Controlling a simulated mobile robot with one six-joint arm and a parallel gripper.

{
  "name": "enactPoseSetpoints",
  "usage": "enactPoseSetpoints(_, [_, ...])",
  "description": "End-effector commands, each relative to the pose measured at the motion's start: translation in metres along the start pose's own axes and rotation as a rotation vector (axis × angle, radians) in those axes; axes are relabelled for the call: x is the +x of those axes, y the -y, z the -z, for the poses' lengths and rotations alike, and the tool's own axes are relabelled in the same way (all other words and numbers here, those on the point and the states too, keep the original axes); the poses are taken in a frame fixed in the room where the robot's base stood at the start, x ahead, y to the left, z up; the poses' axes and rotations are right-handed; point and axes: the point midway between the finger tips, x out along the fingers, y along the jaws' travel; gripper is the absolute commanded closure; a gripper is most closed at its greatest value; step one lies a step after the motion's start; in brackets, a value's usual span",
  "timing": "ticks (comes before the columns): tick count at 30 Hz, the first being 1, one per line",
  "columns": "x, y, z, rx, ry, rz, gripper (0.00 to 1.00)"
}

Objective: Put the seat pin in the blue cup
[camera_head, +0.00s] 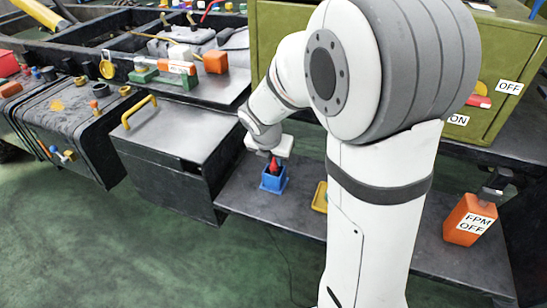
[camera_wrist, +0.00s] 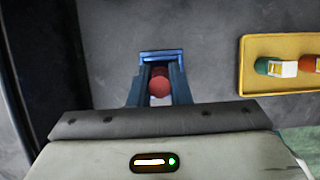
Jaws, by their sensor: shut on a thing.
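The blue cup (camera_head: 273,182) is a small square box standing on the dark shelf. Its blue rim shows beyond my fingertips in the wrist view (camera_wrist: 161,55). The seat pin appears to be the red piece (camera_head: 274,163) directly under my gripper, its lower part at the cup's mouth. In the wrist view its round red end (camera_wrist: 159,87) lies between my fingers. My gripper (camera_wrist: 160,80) is shut on it, pointing down over the cup. The pin's lower end is hidden, so I cannot tell how deep it reaches or whether it touches the cup.
A yellow tray (camera_wrist: 246,82) with an orange and a green piece lies right of the cup; my arm partly covers it in the head view. An orange box (camera_head: 468,220) stands at the shelf's right. A grey metal box (camera_head: 175,150) stands close on the left.

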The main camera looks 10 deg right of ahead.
Motion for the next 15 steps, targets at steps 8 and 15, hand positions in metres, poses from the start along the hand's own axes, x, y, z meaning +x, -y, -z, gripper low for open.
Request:
enactPoseSetpoints(8, [0.0011, 0.0004, 0.0003, 0.001, 0.0, 0.001, 0.63])
enactPoseSetpoints(15, [0.0008, 0.0006, 0.0, 0.001, 0.0, 0.001, 0.61])
